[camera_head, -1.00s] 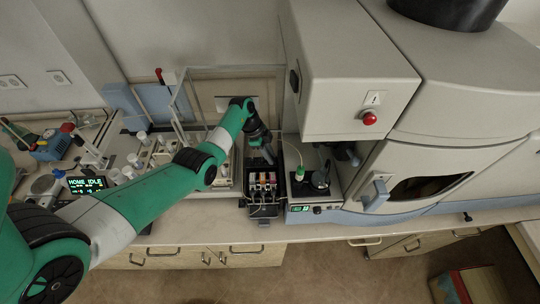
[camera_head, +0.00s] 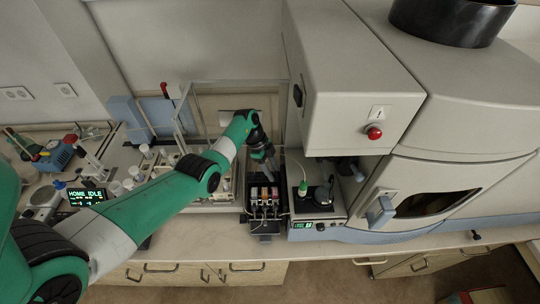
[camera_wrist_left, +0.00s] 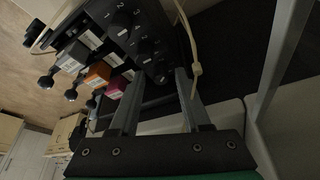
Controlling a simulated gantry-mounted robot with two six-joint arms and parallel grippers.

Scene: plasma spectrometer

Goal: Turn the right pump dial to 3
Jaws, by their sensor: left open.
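The black pump (camera_head: 264,224) sits on the bench left of the big instrument, with colored cassettes on its front. In the left wrist view, the pump's dark dial face (camera_wrist_left: 128,30) shows at the top, with round black knobs and white numerals. I cannot tell which knob is the right dial or read its setting. My left gripper (camera_head: 266,165) is just behind and above the pump. In the left wrist view, its two fingers (camera_wrist_left: 160,76) are apart and empty, with the fingertips near the lower edge of the dial face. My right gripper does not show.
A thin pale tube (camera_wrist_left: 192,45) with a knot passes beside the right finger in the left wrist view. A green-capped bottle (camera_head: 302,188) stands right of the pump. A rack with vials (camera_head: 170,152) stands left. The large instrument (camera_head: 350,105) overhangs on the right.

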